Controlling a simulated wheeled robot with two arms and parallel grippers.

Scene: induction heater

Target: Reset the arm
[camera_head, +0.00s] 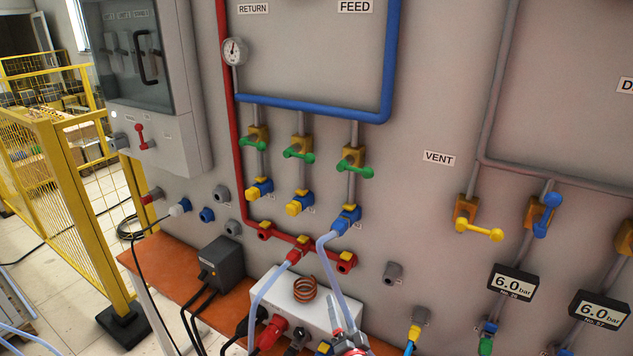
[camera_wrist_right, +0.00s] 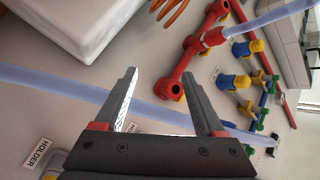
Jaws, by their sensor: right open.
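My right gripper (camera_head: 347,328) shows at the bottom centre of the head view, in front of the white heater box (camera_head: 318,314). In the right wrist view its two fingers (camera_wrist_right: 160,74) are spread apart and grip nothing. A pale blue hose (camera_wrist_right: 60,80) crosses behind the fingers there; I cannot tell how close it is. In the head view this hose (camera_head: 334,270) runs from a blue fitting down past my right gripper. My left gripper is not in view.
The copper coil (camera_head: 305,289) sits on the heater box. A red manifold (camera_head: 300,243) and green-handled valves (camera_head: 299,153) are on the wall behind. A black box (camera_head: 222,263) with cables stands on the orange bench (camera_head: 165,257). A yellow fence (camera_head: 75,200) is at left.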

